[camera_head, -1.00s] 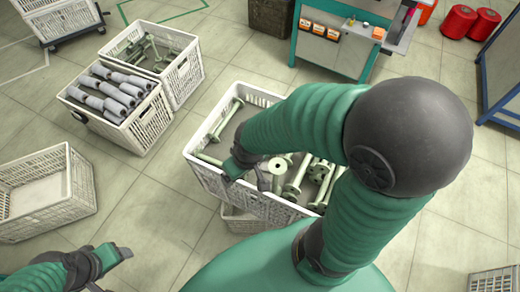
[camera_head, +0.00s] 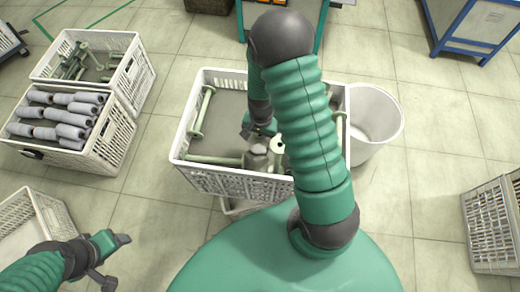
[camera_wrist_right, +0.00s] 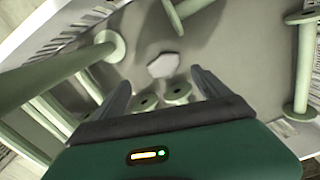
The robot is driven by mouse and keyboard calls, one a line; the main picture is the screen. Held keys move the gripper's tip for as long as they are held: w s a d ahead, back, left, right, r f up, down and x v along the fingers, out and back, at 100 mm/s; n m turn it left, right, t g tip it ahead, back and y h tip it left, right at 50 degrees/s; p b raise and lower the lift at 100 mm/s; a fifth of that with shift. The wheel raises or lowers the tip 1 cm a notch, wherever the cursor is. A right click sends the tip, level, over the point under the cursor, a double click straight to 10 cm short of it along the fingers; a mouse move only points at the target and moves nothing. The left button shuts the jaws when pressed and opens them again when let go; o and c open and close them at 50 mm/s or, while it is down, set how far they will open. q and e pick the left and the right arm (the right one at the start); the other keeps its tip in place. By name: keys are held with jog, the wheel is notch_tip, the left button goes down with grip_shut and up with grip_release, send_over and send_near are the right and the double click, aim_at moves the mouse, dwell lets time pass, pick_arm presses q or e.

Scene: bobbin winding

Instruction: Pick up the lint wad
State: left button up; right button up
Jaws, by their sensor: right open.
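The lint wad (camera_wrist_right: 164,66) is a small pale grey, angular lump on the grey floor of the white bobbin crate (camera_head: 185,135). In the right wrist view it lies just beyond and between the fingertips of my right gripper (camera_wrist_right: 159,82), which is open and empty. In the head view my right gripper (camera_head: 258,136) is down inside the crate, partly hidden by my arm. A grey shape shows beside it there, and I cannot tell whether it is the wad. My left gripper (camera_head: 114,262) is open and empty, outside the crate at the lower left.
Pale green bobbins (camera_head: 203,110) lie around the crate floor, and two bobbin ends (camera_wrist_right: 162,98) show between my right fingers. A white bin (camera_head: 378,120) stands right of the crate. Crates of grey rolls (camera_head: 62,115) and green bobbins (camera_head: 90,62) stand at left.

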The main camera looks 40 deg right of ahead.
aim_at(259, 149)
jog(key=f, duration=0.1)
jog(key=a+f, duration=0.1)
jog(key=f, duration=0.1)
jog(key=shift+w+a+b, duration=0.15)
jog(key=shift+a+b, duration=0.15)
jog(key=shift+a, duration=0.05)
jog(key=f, duration=0.2)
jog(key=shift+w+d+f, duration=0.1)
jog(key=shift+d+f, duration=0.4)
jog(key=shift+d, duration=0.1)
jog(key=shift+c, duration=0.3)
jog(key=shift+a+r, duration=0.15)
jog(key=shift+a, duration=0.15)
jog(key=c, duration=1)
jog(key=shift+d, duration=0.1)
jog(key=c, duration=0.4)
pick_arm(q)
jog(key=shift+s+a+f, duration=0.1)
jog(key=shift+a+f, duration=0.3)
jog(key=shift+f, duration=0.1)
pick_arm(e)
jog(key=shift+o, duration=0.2)
jog(key=shift+r, duration=0.1)
